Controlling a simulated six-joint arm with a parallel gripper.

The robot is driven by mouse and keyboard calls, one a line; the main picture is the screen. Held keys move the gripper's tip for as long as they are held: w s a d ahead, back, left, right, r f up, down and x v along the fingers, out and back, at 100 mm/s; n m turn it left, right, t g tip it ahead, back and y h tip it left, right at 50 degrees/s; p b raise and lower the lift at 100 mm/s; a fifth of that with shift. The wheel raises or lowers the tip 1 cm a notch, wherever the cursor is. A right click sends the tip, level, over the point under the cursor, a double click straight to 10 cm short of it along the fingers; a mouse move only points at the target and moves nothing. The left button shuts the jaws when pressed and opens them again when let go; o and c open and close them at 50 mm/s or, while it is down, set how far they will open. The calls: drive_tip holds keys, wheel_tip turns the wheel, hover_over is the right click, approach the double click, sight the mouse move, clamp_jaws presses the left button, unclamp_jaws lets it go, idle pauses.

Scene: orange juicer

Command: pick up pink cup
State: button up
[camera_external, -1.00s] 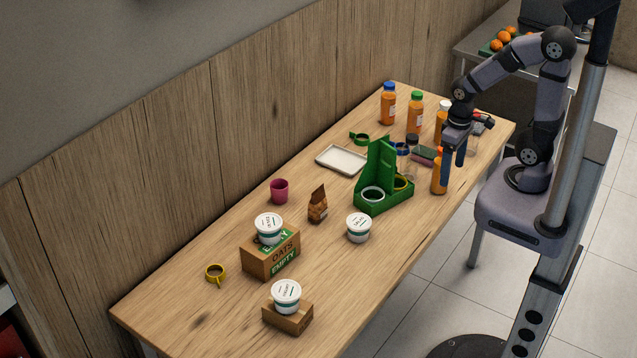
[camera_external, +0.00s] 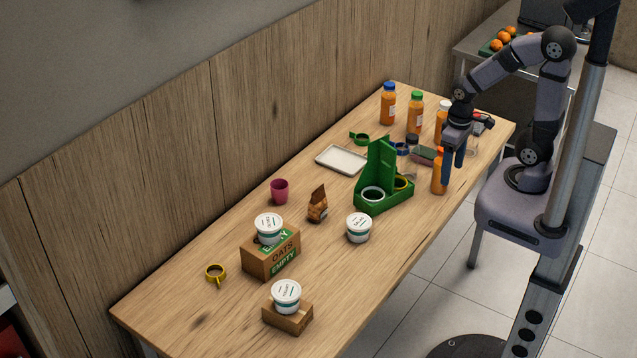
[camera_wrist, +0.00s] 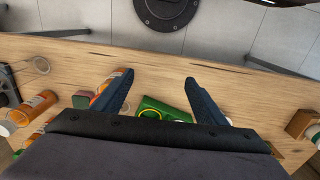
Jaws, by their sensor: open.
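The pink cup (camera_external: 279,191) stands upright on the wooden table near the wall side, left of the brown paper bag in the external view. I cannot see it in the wrist view. My gripper (camera_external: 453,167) is at the right part of the table, above and beside an orange-capped juice bottle, far from the cup. In the wrist view my gripper (camera_wrist: 158,98) has its two fingers wide apart with nothing held between them; table and a green box show beyond.
The green box (camera_external: 385,203) and paper bag (camera_external: 318,204) stand between my gripper and the cup. Bare table surrounds the cup.

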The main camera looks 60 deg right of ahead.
drive_tip(key=m+t+y+b, duration=0.4)
drive_tip(key=m+y+b, duration=0.75)
drive_tip(key=m, duration=0.85)
approach(272, 191)
drive_tip(key=s+d, duration=0.2)
drive_tip(key=shift+d+f, duration=0.25)
drive_tip(key=shift+d, duration=0.15)
drive_tip(key=shift+w+f+m+y, duration=0.1)
drive_tip(key=shift+w+m+y, duration=0.25)
drive_tip(key=shift+m, duration=0.15)
drive_tip(key=shift+w+a+m+y+b, duration=0.2)
drive_tip(key=shift+m+y+b, duration=0.1)
drive_tip(key=shift+m+y, duration=0.1)
drive_tip(key=shift+a, duration=0.1)
drive_tip(key=shift+w+p+x, duration=0.15)
drive_tip(key=shift+p+x, duration=0.2)
drive_tip(key=shift+x, duration=1.4)
drive_tip(key=shift+w+p+x, duration=0.15)
drive_tip(key=shift+p+x, duration=0.15)
drive_tip(key=shift+x, duration=1.45)
